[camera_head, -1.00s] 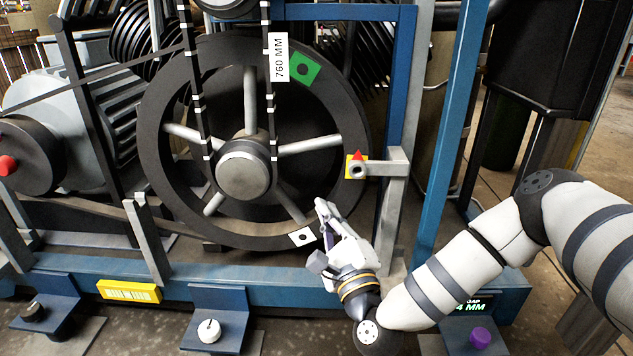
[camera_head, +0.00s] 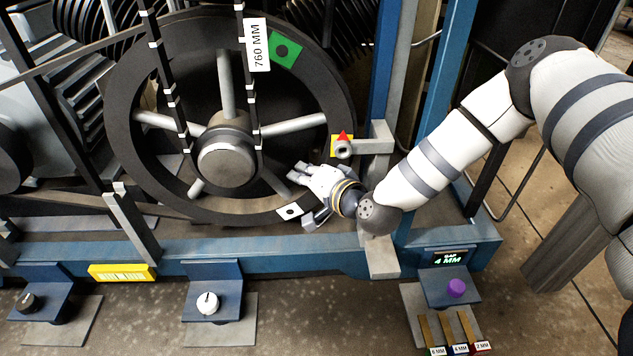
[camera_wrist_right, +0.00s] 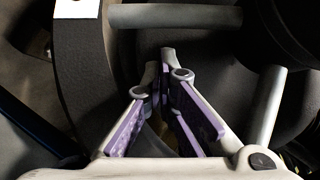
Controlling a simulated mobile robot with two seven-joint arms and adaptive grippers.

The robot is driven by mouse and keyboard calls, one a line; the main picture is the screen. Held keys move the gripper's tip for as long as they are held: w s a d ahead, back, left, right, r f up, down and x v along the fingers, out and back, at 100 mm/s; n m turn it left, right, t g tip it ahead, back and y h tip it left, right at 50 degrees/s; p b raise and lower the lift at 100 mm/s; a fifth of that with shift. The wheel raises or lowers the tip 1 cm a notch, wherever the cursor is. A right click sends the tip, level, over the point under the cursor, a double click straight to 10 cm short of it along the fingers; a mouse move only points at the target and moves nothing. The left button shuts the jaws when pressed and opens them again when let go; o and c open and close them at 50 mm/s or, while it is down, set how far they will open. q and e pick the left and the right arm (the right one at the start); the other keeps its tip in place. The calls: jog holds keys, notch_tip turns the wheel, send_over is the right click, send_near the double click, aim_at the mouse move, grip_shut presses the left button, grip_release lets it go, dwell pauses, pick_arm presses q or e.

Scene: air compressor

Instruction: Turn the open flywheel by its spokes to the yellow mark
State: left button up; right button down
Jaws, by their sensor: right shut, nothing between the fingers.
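The open flywheel has a black rim (camera_head: 128,122), a grey hub (camera_head: 226,160) and several grey spokes (camera_head: 294,126). A yellow square mark (camera_head: 334,146) sits at its right edge beside a red pointer (camera_head: 344,135); I cannot tell whether it is on the rim. My right gripper (camera_head: 292,173) is shut and empty, its fingertips over the gap between the right spoke and the lower-right spoke. In the right wrist view the gripper (camera_wrist_right: 166,62) points between one spoke (camera_wrist_right: 175,16) at the top and another spoke (camera_wrist_right: 265,106) at the right. My left gripper is out of view.
A grey bracket (camera_head: 371,146) holds the pointer close to my right wrist. The rim carries a green patch (camera_head: 270,53) and a white patch (camera_head: 281,212). Black straps cross before the wheel, with a 760 MM tag (camera_head: 258,45). A blue frame rail (camera_head: 300,262) runs below.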

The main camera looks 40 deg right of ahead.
aim_at(290, 199)
jog(key=shift+w+a+f+b, duration=0.3)
jog(key=shift+w+a+f, duration=0.25)
jog(key=shift+a, duration=0.05)
jog(key=shift+w+a, duration=0.1)
jog(key=shift+w+a+f, duration=0.3)
jog(key=shift+a+f, duration=0.05)
jog(key=shift+r, duration=0.1)
